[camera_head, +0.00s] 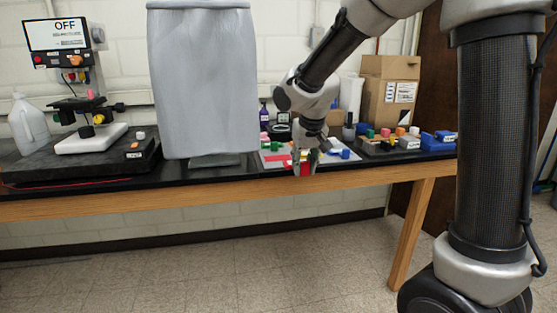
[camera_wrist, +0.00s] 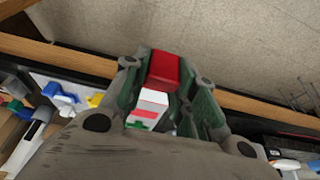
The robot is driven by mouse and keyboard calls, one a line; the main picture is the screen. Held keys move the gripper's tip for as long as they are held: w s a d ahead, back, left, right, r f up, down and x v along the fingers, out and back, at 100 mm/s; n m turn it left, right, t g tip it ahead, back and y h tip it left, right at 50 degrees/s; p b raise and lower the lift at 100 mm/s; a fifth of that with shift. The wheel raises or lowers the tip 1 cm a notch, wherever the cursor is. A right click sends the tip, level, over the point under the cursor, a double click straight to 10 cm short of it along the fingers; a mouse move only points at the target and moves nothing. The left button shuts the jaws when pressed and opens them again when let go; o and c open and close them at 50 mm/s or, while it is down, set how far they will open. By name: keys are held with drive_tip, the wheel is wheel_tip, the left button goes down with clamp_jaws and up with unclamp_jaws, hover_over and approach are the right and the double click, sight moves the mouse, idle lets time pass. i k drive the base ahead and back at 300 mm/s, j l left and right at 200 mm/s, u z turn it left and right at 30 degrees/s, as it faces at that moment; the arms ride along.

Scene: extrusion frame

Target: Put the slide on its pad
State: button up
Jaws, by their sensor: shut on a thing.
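My gripper (camera_head: 304,166) is over the front edge of the bench, beside a pale board. It is shut on a red and white block, which I take to be the slide. The block's red end (camera_head: 305,170) shows between the fingers. In the wrist view, my gripper (camera_wrist: 170,85) has a finger on each side of the slide (camera_wrist: 163,70), with a white part and a little green below the red end. A flat red patch (camera_head: 274,158) lies on the board; I cannot tell whether it is the pad.
The pale board (camera_head: 345,156) also carries small coloured pieces, including a blue one (camera_head: 345,154). A dark tray (camera_head: 385,149) of coloured parts is to its right. A grey-covered tall object (camera_head: 203,80) and a microscope-like instrument (camera_head: 90,115) stand left. Cardboard boxes (camera_head: 390,90) stand behind.

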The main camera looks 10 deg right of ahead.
sight(277, 158)
drive_tip(key=i, duration=1)
